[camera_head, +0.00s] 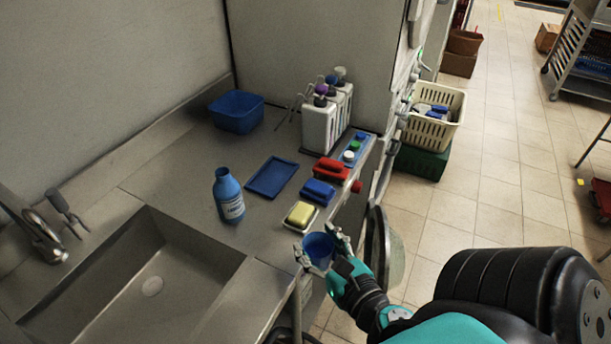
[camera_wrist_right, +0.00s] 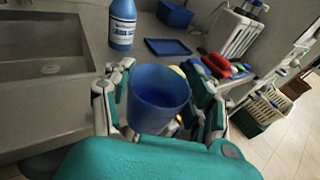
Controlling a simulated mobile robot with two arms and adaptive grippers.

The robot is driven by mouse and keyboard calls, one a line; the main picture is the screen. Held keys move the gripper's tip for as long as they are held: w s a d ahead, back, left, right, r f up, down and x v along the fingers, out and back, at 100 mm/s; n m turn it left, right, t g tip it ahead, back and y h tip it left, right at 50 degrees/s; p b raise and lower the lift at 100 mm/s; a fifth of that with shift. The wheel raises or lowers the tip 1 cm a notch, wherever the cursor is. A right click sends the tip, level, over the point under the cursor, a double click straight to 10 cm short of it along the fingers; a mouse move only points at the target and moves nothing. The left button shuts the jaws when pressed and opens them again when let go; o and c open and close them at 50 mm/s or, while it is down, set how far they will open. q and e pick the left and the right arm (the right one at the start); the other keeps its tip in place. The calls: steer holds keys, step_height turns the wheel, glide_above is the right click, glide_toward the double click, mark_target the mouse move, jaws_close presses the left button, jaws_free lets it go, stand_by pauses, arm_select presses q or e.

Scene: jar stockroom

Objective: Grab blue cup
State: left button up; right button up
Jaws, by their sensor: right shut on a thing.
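The blue cup (camera_head: 319,248) is held in my right gripper (camera_head: 322,247), near the front edge of the counter. In the right wrist view the blue cup (camera_wrist_right: 157,97) stands upright, its open rim facing up and its inside looking empty. The fingers of my right gripper (camera_wrist_right: 158,108) are closed around it from both sides. I cannot tell how far the cup is above the counter's edge. My left gripper shows in neither view.
A yellow sponge (camera_head: 300,214), blue bottle (camera_head: 228,195), blue tray (camera_head: 272,177), red brush (camera_head: 331,170) and blue tub (camera_head: 237,111) stand on the counter (camera_head: 170,185). A sink (camera_head: 140,280) lies left. Floor (camera_head: 500,150) is open at right.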

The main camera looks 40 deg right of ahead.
mark_target(330, 255)
steer(key=shift+d+p+v, duration=0.2)
steer(key=shift+p+v, duration=0.05)
steer(key=shift+v, duration=0.8)
steer(key=shift+d+p+v, duration=0.2)
steer(key=shift+p+v, duration=0.05)
steer(key=shift+v, duration=0.8)
steer(key=shift+s+f, duration=0.1)
steer(key=shift+f, duration=0.1)
